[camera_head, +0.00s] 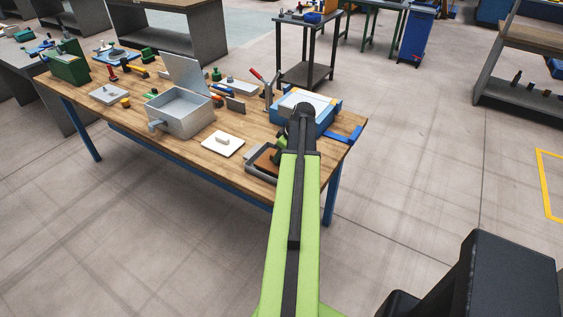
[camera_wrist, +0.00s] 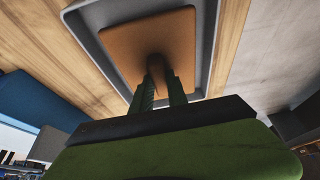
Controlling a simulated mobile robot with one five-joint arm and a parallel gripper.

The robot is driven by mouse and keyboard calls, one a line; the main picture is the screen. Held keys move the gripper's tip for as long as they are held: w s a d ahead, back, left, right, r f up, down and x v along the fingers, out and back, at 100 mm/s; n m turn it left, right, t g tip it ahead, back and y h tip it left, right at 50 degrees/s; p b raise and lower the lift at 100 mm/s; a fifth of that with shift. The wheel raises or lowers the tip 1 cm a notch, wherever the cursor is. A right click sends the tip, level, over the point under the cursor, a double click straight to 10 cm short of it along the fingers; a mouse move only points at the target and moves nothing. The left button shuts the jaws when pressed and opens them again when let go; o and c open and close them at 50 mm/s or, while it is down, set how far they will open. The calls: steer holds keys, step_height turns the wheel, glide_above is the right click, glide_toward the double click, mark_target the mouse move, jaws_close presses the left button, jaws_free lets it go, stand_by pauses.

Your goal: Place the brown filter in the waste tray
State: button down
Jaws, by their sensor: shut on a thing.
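The brown filter (camera_wrist: 126,52) is a flat square plate with a dark knob at its middle. In the wrist view my gripper (camera_wrist: 161,84) is shut on that knob, with both green fingers on it. The filter lies inside the outline of a grey tray (camera_wrist: 212,30); whether it rests on the tray floor or hangs just above it I cannot tell. In the head view the filter (camera_head: 265,158) shows partly at the grey tray (camera_head: 258,173), at the bench's front right. My arm hides the rest, and my gripper (camera_head: 281,147) is mostly hidden there.
The wooden bench (camera_head: 205,155) holds a blue machine (camera_head: 322,122) behind my arm. A white plate with a handle (camera_head: 223,143) and an open grey metal box (camera_head: 181,115) stand left of the tray. Several tools lie further back.

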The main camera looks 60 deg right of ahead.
step_height(320, 180, down, 2)
steer(key=shift+b, duration=0.3)
steer(key=shift+r, duration=0.25)
steer(key=shift+f, duration=0.2)
steer(key=c, duration=1.3)
jaws_free()
steer(key=shift+r, duration=0.1)
steer(key=p+v, duration=1.1)
steer(key=v, duration=0.1)
steer(key=shift+r+p, duration=0.2)
steer(key=shift+p, duration=0.15)
